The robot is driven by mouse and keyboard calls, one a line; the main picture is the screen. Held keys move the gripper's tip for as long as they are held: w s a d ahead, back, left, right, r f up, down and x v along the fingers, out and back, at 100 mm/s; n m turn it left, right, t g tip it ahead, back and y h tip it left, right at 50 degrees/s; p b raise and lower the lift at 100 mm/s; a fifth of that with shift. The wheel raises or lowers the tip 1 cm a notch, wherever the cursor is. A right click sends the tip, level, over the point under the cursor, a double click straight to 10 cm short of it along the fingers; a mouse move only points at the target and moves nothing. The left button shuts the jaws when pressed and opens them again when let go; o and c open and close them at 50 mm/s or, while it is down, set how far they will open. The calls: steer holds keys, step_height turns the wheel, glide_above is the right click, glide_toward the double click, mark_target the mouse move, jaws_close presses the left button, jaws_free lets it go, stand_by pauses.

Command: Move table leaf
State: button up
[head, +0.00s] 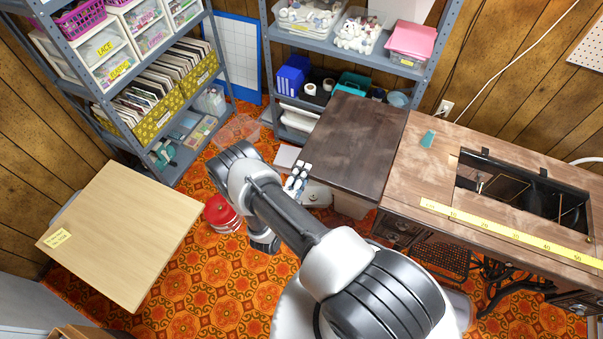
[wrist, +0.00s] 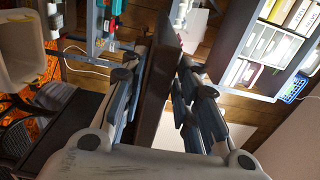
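The table leaf (head: 345,145) is a dark brown wooden board. In the head view it lies flat at the left end of the sewing table (head: 425,160), with a dark seam between the two. My gripper (head: 300,172) is at the leaf's left front edge. In the wrist view the leaf (wrist: 157,85) shows edge-on between the two fingers of my gripper (wrist: 166,62). The left finger lies close along it. The right finger stands apart lower down and comes near it at the tip. Whether both fingertips press on it is unclear.
A yellow tape measure (head: 505,232) lies along the sewing table, beside an open machine well (head: 520,190). A light wooden table (head: 125,232) stands at left. A red round tin (head: 221,213) is on the patterned floor. Loaded shelves (head: 345,45) stand behind the leaf.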

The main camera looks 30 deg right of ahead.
jaws_close()
stand_by(0.3)
step_height(320, 180, up, 3)
steer(key=shift+s+f+m+p, duration=0.1)
steer(key=shift+m+p, duration=0.4)
steer(key=shift+p, duration=0.25)
steer(key=shift+o, duration=1.9)
jaws_free()
steer(key=shift+f, duration=0.1)
